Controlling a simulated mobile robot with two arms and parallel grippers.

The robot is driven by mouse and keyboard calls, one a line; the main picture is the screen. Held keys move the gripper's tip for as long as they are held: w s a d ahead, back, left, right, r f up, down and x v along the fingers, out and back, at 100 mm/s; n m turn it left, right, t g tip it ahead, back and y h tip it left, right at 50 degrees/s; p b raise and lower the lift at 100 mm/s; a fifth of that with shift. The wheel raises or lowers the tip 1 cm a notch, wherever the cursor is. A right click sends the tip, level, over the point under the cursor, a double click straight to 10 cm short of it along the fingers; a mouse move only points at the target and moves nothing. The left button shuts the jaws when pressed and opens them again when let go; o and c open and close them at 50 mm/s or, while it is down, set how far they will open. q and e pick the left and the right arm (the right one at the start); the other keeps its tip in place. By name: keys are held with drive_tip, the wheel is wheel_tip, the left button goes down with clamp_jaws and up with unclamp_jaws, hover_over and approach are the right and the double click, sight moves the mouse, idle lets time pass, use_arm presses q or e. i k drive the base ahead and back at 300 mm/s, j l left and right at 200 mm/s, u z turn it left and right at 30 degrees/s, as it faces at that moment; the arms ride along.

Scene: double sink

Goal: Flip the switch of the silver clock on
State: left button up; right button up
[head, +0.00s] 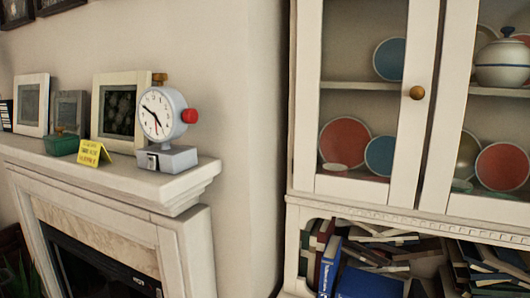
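The silver clock (162,114) stands upright near the right end of the white mantel (150,190). It has a round white face with dark hands, a red knob on its right side and a brass-coloured piece on top. Its grey base (178,159) has a small dark-and-white switch (153,162) on the front; I cannot tell its position. Neither of my grippers is in the head view.
A yellow folded card (91,153), a green container (61,145) and framed pictures (118,112) stand left of the clock. A white cabinet (305,100) with plates and books is at the right. Bare wall lies between the mantel and the cabinet.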

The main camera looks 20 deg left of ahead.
sight(151, 165)
drive_tip(key=u, duration=1.35)
